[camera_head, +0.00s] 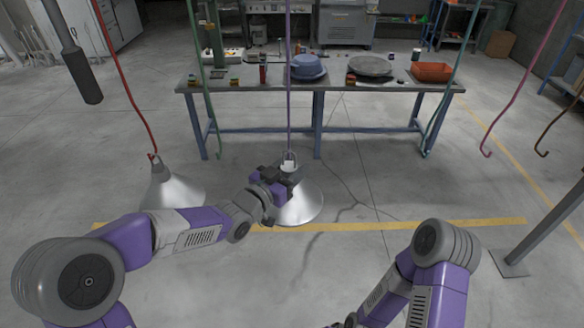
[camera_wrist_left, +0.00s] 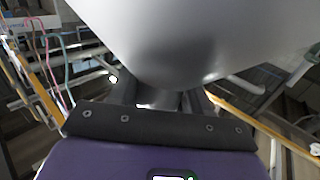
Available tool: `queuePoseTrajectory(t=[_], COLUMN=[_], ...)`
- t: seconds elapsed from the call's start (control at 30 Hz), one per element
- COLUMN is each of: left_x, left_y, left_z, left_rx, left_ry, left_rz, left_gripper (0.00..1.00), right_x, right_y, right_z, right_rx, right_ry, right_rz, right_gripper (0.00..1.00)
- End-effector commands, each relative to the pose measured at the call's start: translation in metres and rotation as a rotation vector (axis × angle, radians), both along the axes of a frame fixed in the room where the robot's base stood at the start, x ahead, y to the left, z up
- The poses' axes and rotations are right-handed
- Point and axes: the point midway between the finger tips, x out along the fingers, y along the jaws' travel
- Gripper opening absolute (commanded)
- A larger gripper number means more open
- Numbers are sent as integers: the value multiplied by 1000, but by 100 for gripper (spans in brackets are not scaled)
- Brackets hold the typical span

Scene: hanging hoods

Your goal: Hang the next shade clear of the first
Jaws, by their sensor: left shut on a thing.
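A grey metal shade (camera_head: 301,206) is in my left gripper (camera_head: 286,174), which is shut on it near its narrow top. In the left wrist view this shade (camera_wrist_left: 185,45) fills the upper middle, just beyond my gripper (camera_wrist_left: 158,98). The purple cord (camera_head: 289,90) comes down to the top of this shade; I cannot tell whether its hook is through the loop. Another grey shade (camera_head: 173,191) hangs from the red cord (camera_head: 124,80) at the left, apart from the held one. My right forearm shows at the bottom right, its gripper out of view.
An empty green cord (camera_head: 202,80) hangs between the two shades. A teal cord (camera_head: 455,75), a pink cord (camera_head: 525,75) and a brown cord (camera_head: 562,118) hang empty at the right. A workbench (camera_head: 240,87) stands behind. A dark post (camera_head: 540,230) rises at the right.

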Motion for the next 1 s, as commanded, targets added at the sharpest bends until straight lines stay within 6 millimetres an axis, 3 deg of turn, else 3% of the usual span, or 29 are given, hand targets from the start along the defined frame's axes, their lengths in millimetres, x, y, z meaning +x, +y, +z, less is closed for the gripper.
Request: queuePoseTrajectory(t=[0.3,0.33,0.5,0.83,1.0], left_x=[0,0,0,-1,-16], left_y=[0,0,0,2,14], left_z=[-1,-1,-1,-3,-3], left_rx=[0,0,0,1,2], left_ry=[-2,-2,-1,1,0], left_rz=[0,0,0,1,2], left_gripper=[0,49,75,77,77], right_x=[0,0,0,0,0], right_y=[0,0,0,0,0], right_z=[-2,-2,-2,-3,-7], right_rx=[0,0,0,0,0], right_ry=[0,0,0,0,0], right_rz=[0,0,0,0,0], right_gripper=[43,43,43,43,43])
